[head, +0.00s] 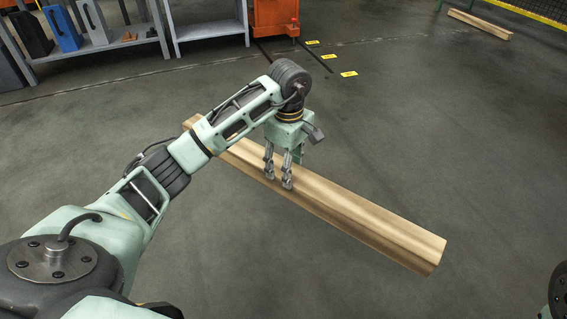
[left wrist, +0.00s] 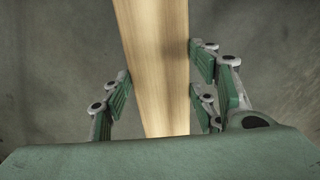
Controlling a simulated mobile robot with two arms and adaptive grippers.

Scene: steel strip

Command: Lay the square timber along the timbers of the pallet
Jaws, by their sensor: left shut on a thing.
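The square timber (head: 370,222) is a long, pale wooden beam running diagonally from upper left to lower right in the head view. My left gripper (head: 279,179) points down and is shut on it, left of the middle of its visible length. In the left wrist view the timber (left wrist: 158,70) runs between the green finger pads of the gripper (left wrist: 163,92). My arm hides part of the timber's far left end. I cannot tell whether the timber touches the floor. No pallet can be made out. My right gripper is out of view.
Another pale wooden piece (head: 480,24) lies on the floor at the far right, near a yellow-edged grating (head: 530,10). A grey shelf (head: 95,48) with blocks stands at the back left, beside an orange unit (head: 272,18). The floor (head: 430,120) right of the timber is clear.

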